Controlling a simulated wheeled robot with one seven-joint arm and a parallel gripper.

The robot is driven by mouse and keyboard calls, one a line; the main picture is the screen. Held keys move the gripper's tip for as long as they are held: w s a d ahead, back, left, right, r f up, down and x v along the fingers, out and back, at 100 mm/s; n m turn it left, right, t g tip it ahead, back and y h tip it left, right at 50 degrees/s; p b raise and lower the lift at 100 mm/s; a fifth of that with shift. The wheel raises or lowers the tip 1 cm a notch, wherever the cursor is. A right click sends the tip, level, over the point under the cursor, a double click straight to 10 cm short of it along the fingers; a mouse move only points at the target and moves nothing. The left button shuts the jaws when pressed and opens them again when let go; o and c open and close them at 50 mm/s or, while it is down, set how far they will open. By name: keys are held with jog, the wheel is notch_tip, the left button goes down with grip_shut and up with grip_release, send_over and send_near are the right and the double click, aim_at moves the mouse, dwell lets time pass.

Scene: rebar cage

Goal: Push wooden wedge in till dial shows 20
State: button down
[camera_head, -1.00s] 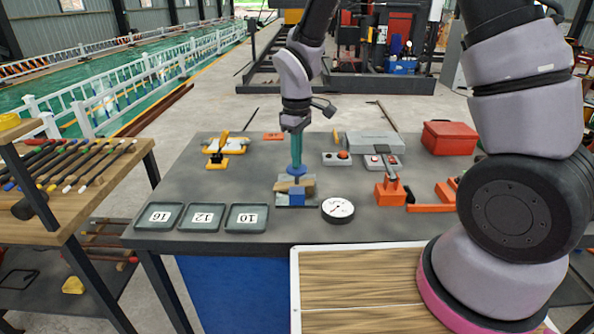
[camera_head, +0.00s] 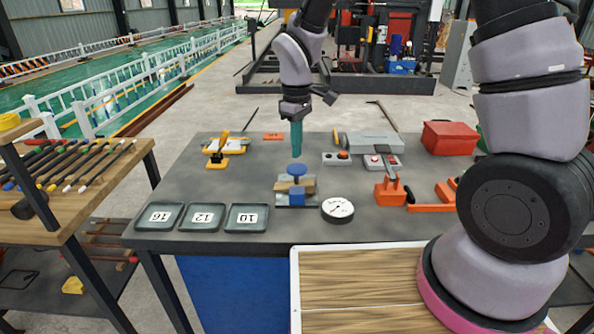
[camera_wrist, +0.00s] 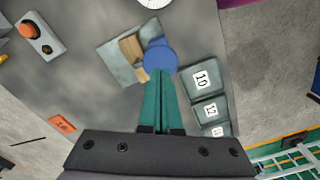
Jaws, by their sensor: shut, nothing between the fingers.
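The wooden wedge (camera_head: 305,186) is a light wood piece in a small blue clamp device with a round blue top (camera_head: 297,169), standing on a grey plate (camera_head: 283,200). The wedge also shows in the wrist view (camera_wrist: 131,47), beside the blue top (camera_wrist: 161,56). The white round dial (camera_head: 338,208) lies just right of the plate; its needle reading is too small to tell. My gripper (camera_head: 297,157) has green fingers that are shut and empty. It hangs upright just above the blue top, seemingly with a small gap. The wrist view shows its fingertips (camera_wrist: 160,78) over the blue top's edge.
Trays marked 16 (camera_head: 160,217), 12 (camera_head: 203,217) and 10 (camera_head: 247,218) line the front left. A button box (camera_head: 338,158), orange clamp (camera_head: 391,192) and red box (camera_head: 449,138) stand to the right.

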jog(key=shift+r, duration=1.9)
jog(key=s+d+r+m+t+y, duration=0.25)
jog(key=d+r+m, duration=0.45)
jog(key=d+r, duration=0.65)
jog(key=s+d+r+m+t, duration=0.4)
jog(key=s+d+r+m, duration=0.4)
jog(key=s+d+r, duration=0.1)
jog(key=shift+s+d+m+t, duration=0.15)
jog(key=shift+s+m+t, duration=0.2)
jog(key=shift+s+m, duration=0.1)
jog(key=shift+h, duration=0.25)
dwell(0.4)
